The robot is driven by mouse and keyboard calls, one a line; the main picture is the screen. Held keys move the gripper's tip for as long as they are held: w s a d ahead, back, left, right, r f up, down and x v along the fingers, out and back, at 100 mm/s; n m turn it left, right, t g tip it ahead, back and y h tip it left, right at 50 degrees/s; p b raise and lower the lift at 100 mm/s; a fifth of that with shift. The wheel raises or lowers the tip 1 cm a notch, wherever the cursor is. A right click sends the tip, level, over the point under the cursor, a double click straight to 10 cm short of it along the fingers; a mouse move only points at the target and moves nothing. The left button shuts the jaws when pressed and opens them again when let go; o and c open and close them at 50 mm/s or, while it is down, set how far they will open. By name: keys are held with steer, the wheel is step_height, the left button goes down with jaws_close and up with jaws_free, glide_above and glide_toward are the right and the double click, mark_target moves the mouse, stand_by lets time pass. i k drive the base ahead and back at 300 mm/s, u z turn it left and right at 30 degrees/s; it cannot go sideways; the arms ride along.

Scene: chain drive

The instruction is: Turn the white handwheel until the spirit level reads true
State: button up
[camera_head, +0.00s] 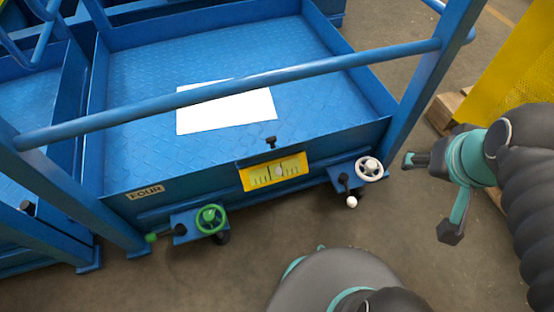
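The white handwheel (369,168) sits on a blue bracket at the right front corner of the blue platform cart. A yellow spirit level (275,172) is fixed on the cart's front edge, left of the wheel. Its scale shows dark marks on a greenish strip; the bubble is too small to read surely. My gripper (429,199) is right of the white handwheel, with its two fingers spread wide apart. It is empty and appears clear of the wheel.
A green handwheel (210,219) is on the cart's left front bracket. A lever with a white ball (351,201) hangs below the white wheel. A blue rail (230,88) crosses above the platform. A white sheet (226,107) lies on the deck. A yellow structure (515,65) stands at right.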

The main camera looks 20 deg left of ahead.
mark_target(372, 164)
steer(key=z, duration=1.2)
steer(key=k, duration=1.1)
steer(key=u, duration=1.15)
steer(key=i, duration=1)
